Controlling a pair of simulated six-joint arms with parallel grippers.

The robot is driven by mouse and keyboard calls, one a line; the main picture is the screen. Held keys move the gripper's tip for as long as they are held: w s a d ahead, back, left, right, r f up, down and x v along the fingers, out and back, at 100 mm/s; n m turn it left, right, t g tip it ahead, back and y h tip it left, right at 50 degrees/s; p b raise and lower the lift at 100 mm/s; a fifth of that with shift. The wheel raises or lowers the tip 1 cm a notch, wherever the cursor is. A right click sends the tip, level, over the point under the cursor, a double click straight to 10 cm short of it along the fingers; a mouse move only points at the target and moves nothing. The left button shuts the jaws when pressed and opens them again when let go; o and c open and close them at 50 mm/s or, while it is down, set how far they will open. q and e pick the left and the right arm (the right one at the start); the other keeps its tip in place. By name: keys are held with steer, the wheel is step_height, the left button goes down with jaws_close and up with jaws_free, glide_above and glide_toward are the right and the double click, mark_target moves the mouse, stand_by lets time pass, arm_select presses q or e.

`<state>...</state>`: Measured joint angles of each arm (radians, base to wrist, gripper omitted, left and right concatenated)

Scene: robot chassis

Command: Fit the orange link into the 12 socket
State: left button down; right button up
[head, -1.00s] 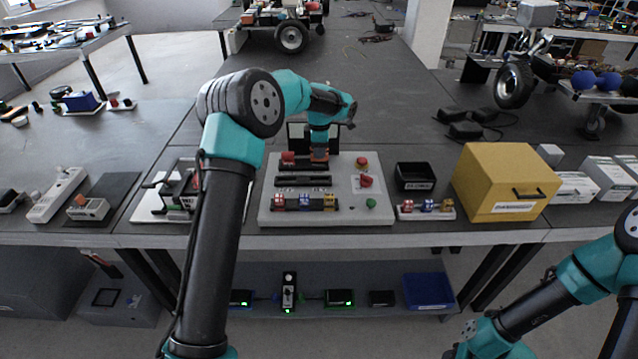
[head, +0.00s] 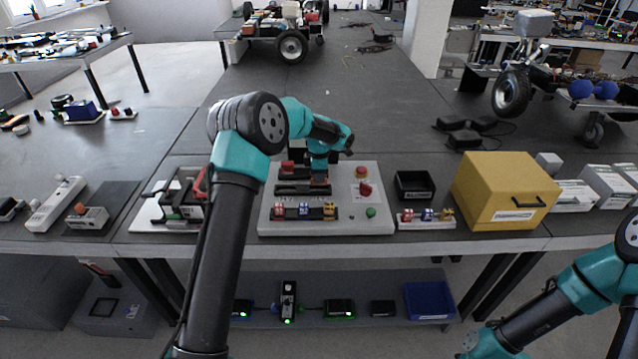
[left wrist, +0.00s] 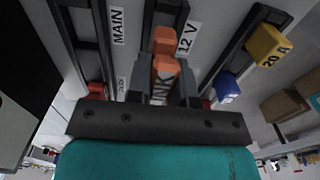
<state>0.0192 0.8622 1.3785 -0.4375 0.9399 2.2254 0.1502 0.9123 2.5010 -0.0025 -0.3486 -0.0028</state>
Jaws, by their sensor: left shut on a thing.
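The orange link (left wrist: 165,70) is held between the dark fingers of my left gripper (left wrist: 163,90) in the left wrist view. My left gripper (head: 319,182) is shut on it over the light grey panel (head: 283,227) in the head view, where the link is mostly hidden. The dark 12 V socket strip (left wrist: 166,14) lies in line with the link, beside the "12 V" label (left wrist: 187,37). Whether the link's lower end is inside the socket or just above it cannot be told. My right arm shows at the lower right; its gripper is out of frame.
A "MAIN" strip with a red piece (left wrist: 97,90) lies on one side, and a row with a blue fuse (left wrist: 228,88) and a yellow fuse (left wrist: 267,46) on the other. A red knob (head: 365,189), black bin (head: 414,186) and yellow box (head: 507,192) stand to the right.

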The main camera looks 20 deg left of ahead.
arm_select(q)
steer(key=shift+f, duration=1.65)
steer(key=shift+f, duration=0.15)
steer(key=c, duration=1)
jaws_free()
step_height(320, 180, up, 12)
steer(key=shift+r, duration=0.15)
